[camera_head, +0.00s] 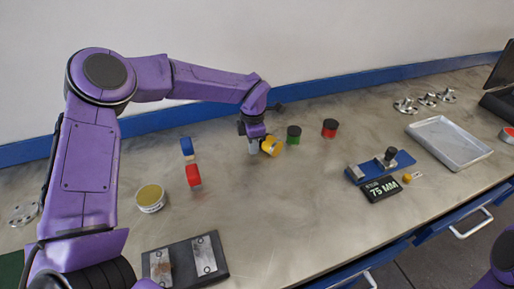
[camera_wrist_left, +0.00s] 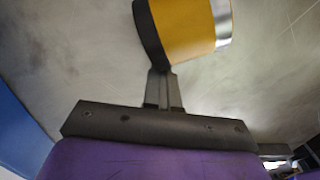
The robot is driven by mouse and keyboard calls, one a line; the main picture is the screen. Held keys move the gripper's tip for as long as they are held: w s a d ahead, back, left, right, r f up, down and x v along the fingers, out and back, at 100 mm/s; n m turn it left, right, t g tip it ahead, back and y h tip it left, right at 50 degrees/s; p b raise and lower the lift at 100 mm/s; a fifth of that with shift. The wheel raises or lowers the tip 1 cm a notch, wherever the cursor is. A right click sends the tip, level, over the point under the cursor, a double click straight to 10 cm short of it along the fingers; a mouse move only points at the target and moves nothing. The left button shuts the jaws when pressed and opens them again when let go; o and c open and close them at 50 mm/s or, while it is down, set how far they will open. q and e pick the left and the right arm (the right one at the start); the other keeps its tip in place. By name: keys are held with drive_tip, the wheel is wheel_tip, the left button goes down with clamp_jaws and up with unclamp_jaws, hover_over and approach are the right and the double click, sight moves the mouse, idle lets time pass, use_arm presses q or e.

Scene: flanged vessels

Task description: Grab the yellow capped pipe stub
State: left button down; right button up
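The yellow capped pipe stub (camera_head: 271,146) is tipped at an angle on the back middle of the table, just right of my left gripper (camera_head: 253,150). In the left wrist view the stub (camera_wrist_left: 185,28) lies across the top, its dark cap to the left and bare metal end to the right. The left gripper (camera_wrist_left: 163,72) has its fingers close together, pointing at the dark-capped end. The fingertips overlap or meet the stub's edge; contact is unclear. No stub shows between the fingers. My right gripper is out of view.
A green stub (camera_head: 293,135) and red stub (camera_head: 330,128) stand to the right. Red (camera_head: 193,176) and blue (camera_head: 186,145) pieces and a yellow-topped round container (camera_head: 151,198) are left. A blue fixture (camera_head: 382,167) and metal tray (camera_head: 449,142) are farther right. The front middle is clear.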

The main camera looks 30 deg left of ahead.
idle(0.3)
use_arm(q)
drive_tip(key=shift+c, duration=1.1)
unclamp_jaws()
